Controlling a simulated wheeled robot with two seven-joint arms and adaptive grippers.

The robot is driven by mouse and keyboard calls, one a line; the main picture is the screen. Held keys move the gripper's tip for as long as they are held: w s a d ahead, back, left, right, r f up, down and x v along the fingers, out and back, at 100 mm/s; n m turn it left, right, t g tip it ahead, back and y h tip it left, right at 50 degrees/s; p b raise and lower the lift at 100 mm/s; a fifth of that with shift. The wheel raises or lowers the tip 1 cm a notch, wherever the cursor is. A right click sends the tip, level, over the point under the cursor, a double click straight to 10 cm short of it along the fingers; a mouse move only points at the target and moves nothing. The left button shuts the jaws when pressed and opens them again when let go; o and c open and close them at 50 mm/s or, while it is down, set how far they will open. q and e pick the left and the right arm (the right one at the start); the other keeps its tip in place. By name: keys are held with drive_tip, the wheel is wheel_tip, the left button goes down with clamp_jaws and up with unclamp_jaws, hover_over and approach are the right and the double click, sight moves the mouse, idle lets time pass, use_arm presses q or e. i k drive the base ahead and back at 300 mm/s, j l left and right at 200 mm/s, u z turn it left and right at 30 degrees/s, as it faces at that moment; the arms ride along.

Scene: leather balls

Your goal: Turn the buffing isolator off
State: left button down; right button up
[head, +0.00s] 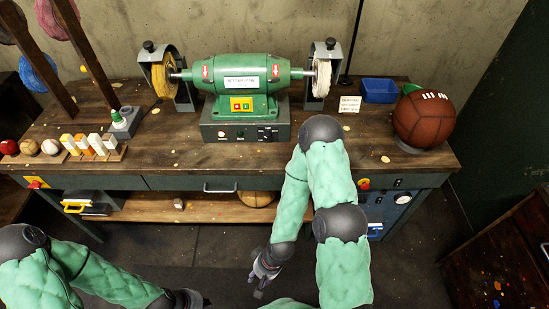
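The green buffing machine (240,78) stands on the workbench, with a yellow wheel on its left and a white wheel on its right. A red rotary switch on a yellow plate (36,183) is on the bench's front left edge. A second red-and-yellow switch (364,184) is on the front right panel. I cannot read which is the buffing isolator, nor their exact knob angles. My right gripper (262,284) hangs in front of the bench, apart from both switches. My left gripper (190,301) is low at the bottom edge, partly cut off. Finger openings are unclear.
The workbench (180,150) holds a control box (245,133), a brown ball (423,118), a blue bin (380,90) and a rack of small bars (92,150). A lower shelf (150,207) is below. A wooden table (500,260) stands at right. Floor in front is open.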

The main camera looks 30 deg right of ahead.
sight(35, 184)
drive_tip(key=z, duration=0.4)
drive_tip(key=u, duration=1.5)
drive_tip(key=i+j+z, duration=0.1)
drive_tip(key=j, duration=0.25)
drive_tip(key=i, duration=0.1)
